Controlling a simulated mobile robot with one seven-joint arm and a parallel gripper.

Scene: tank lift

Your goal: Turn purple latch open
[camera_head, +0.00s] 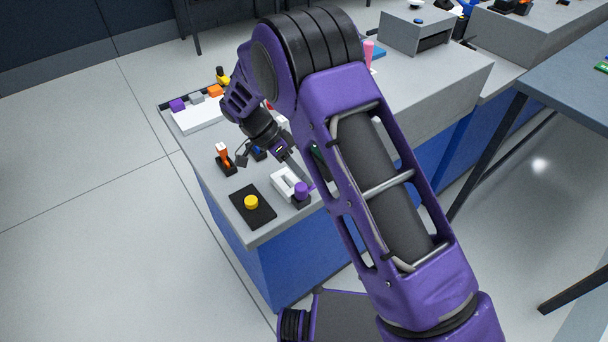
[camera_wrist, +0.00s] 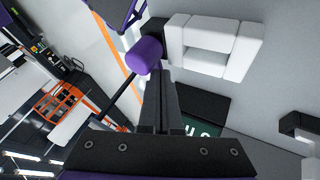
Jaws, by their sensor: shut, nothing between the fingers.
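The purple latch (camera_head: 301,190) has a short round purple knob near the front right edge of the grey counter, beside a white frame-shaped block (camera_head: 283,184). In the wrist view the purple knob (camera_wrist: 144,56) sits on a black part, with the white block (camera_wrist: 211,47) to its right. My gripper (camera_wrist: 160,76) is shut and empty, its fingertips right at the lower edge of the purple knob. Whether they touch the knob I cannot tell. In the head view my gripper (camera_head: 294,168) points down toward the latch, and my arm covers the area to its right.
A yellow button on a black plate (camera_head: 262,216) lies in front of the latch. An orange-topped switch (camera_head: 224,157) stands to the left. A white tray (camera_head: 189,122) with coloured blocks is farther back. A dark green panel (camera_wrist: 203,138) lies below the white block in the wrist view.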

